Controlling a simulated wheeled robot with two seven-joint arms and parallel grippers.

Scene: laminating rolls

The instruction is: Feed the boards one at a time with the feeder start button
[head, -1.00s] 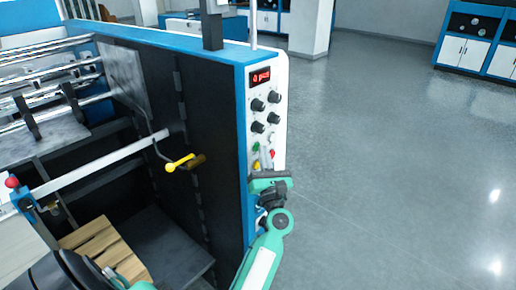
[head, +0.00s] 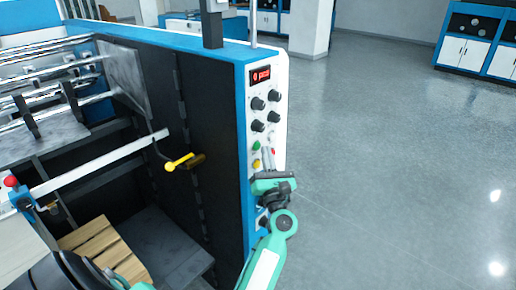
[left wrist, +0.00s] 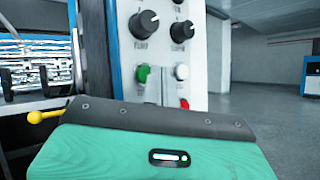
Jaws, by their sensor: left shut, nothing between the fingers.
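The machine's control panel (head: 280,95) carries a lit red display (head: 261,76), several black knobs and small buttons. A green button (head: 256,145) sits below the knobs, with a white one (head: 271,135) to its right. A yellow button (head: 256,163) and a red one (head: 272,152) are lower. My left gripper (head: 267,152) is shut and empty, its fingers in front of the panel among these buttons. In the left wrist view the fingers (left wrist: 158,88) stand between the green button (left wrist: 143,75) and the white one (left wrist: 181,72). Contact cannot be told. My right gripper is out of view.
A yellow-handled lever (head: 179,162) projects from the machine's dark side. Wooden slats (head: 95,240) lie low at the left, below a bar with a red knob (head: 11,181). The grey floor (head: 390,180) to the right is clear.

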